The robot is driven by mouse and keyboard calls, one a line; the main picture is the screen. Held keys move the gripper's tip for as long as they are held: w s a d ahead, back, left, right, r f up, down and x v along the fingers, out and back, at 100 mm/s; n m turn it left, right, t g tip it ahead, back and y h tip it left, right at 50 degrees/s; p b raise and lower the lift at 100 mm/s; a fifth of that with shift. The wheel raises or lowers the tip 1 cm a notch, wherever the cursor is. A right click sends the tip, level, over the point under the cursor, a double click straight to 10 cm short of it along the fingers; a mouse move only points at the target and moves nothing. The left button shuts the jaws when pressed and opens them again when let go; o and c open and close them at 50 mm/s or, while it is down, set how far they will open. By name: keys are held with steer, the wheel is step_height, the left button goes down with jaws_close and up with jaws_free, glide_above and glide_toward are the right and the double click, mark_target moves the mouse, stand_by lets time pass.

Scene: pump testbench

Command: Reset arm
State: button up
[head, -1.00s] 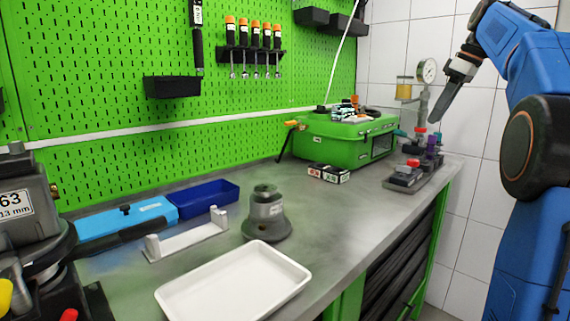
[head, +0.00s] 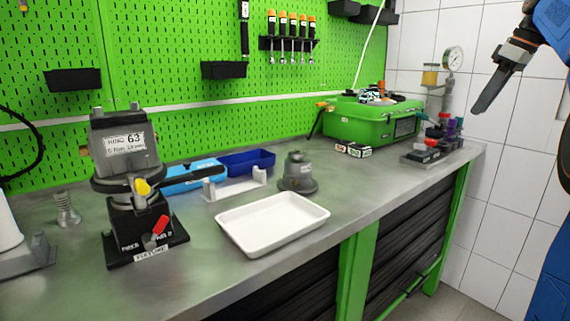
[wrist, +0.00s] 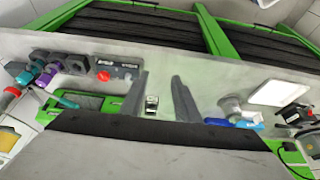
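My gripper (head: 490,92) hangs in the air at the upper right of the head view, in front of the white tiled wall and clear of the bench. In the wrist view its two dark fingers (wrist: 160,97) stand apart with nothing held between them. A small black and white box (wrist: 152,103) shows in the gap, but lies well beyond the fingers on the bench. In the head view only one finger outline shows clearly. Part of my blue arm shows at the right edge.
The bench (head: 370,190) carries a pump on a black stand (head: 140,225), a white tray (head: 272,222), a grey pump part (head: 297,172), a blue bin (head: 247,160), a green case (head: 365,122) and a fixture with coloured knobs (head: 435,148). A pressure gauge (head: 453,58) stands behind.

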steer(key=s+a+f+m+h, duration=0.1)
steer(key=s+a+f+m, duration=0.3)
steer(key=s+a+f, duration=1)
steer(key=s+a+f+m+h, duration=0.1)
steer(key=s+a+f, duration=0.3)
steer(key=s+f, duration=0.5)
steer(key=s+a+f+m+t, duration=0.1)
steer(key=s+a+f, duration=0.3)
steer(key=s+f, duration=0.5)
step_height(320, 180, down, 7)
steer(key=shift+s+a+r+m+h, duration=0.2)
steer(key=shift+s+a+m+h, duration=0.15)
steer(key=shift+m, duration=0.45)
